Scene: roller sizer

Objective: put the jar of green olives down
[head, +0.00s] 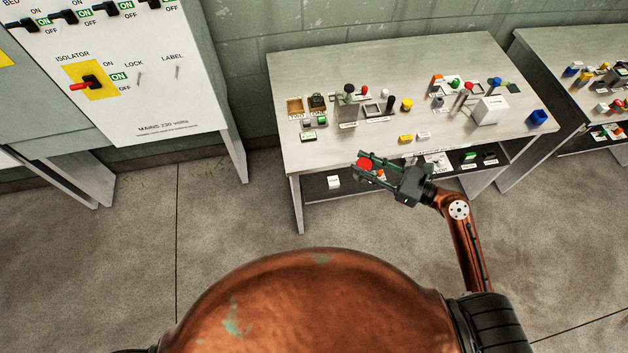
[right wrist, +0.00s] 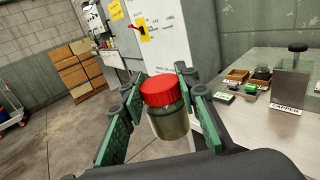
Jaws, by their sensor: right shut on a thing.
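The jar of green olives (right wrist: 170,115) has a red lid and a greenish glass body. My right gripper (right wrist: 165,105) is shut on it, with a green-padded finger on each side. In the right wrist view the jar looks upright, lid on top. In the head view my right gripper (head: 369,168) is by the front edge of the middle table (head: 335,150), and only the jar's red lid (head: 365,163) shows clearly. My left gripper is in neither view.
The tabletop holds wooden boxes (head: 295,106), a white box (head: 489,110), a blue cup (head: 537,118) and several small labelled items. Its front left part is clear. A lower shelf (head: 315,186) holds more items. A white switch cabinet (head: 140,70) stands left.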

